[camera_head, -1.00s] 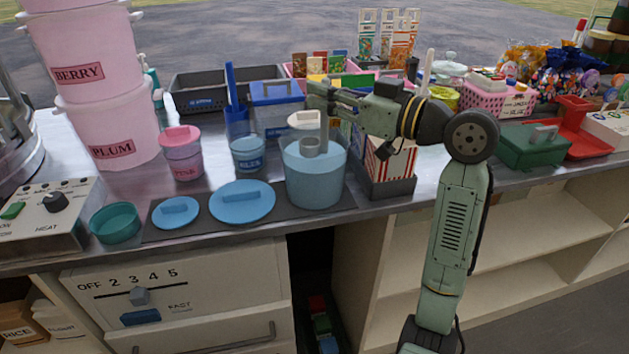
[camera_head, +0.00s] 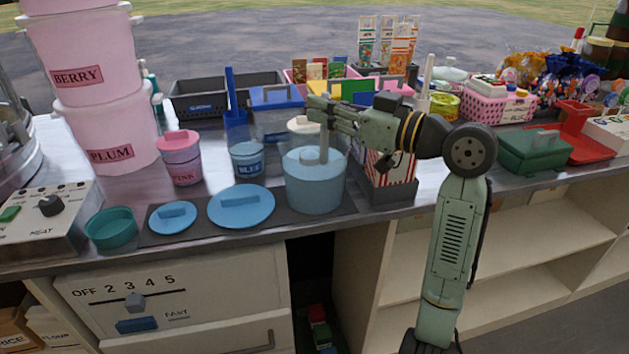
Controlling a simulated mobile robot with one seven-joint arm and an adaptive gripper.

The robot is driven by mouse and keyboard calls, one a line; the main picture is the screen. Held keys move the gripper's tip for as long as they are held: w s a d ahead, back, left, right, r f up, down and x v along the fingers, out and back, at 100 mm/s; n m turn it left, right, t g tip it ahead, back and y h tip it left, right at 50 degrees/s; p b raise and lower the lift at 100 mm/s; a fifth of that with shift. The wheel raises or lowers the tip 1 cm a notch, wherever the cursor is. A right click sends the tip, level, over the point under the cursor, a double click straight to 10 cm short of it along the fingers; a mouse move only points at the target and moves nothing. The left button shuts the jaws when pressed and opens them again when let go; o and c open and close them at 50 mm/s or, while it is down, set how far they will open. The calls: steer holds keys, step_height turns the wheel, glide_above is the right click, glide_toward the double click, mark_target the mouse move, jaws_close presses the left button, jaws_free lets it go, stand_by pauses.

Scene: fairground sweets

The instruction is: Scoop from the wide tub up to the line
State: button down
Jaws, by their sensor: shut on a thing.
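The wide tub (camera_head: 314,192) stands on a dark mat, lid off, with pale blue contents visible inside. My gripper (camera_head: 321,106) is above it, shut on the upright grey handle of a scoop (camera_head: 323,145). The scoop reaches down into the tub; its lower end is at or in the blue contents, and I cannot tell how full it is. A smaller see-through cup labelled BLUE (camera_head: 247,161) stands to the left of the tub, uncovered. No fill line can be made out.
A large blue lid (camera_head: 241,205) and a smaller one (camera_head: 173,217) lie in front. A lidded pink cup (camera_head: 181,160) and teal dish (camera_head: 111,228) are to the left. A striped popcorn box (camera_head: 390,172) stands close right of the tub. Bins crowd the back.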

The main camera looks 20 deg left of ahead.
step_height(320, 180, up, 8)
steer(key=p, duration=0.5)
steer(key=shift+r, duration=0.25)
steer(key=shift+f, duration=0.1)
steer(key=shift+s+f, duration=0.1)
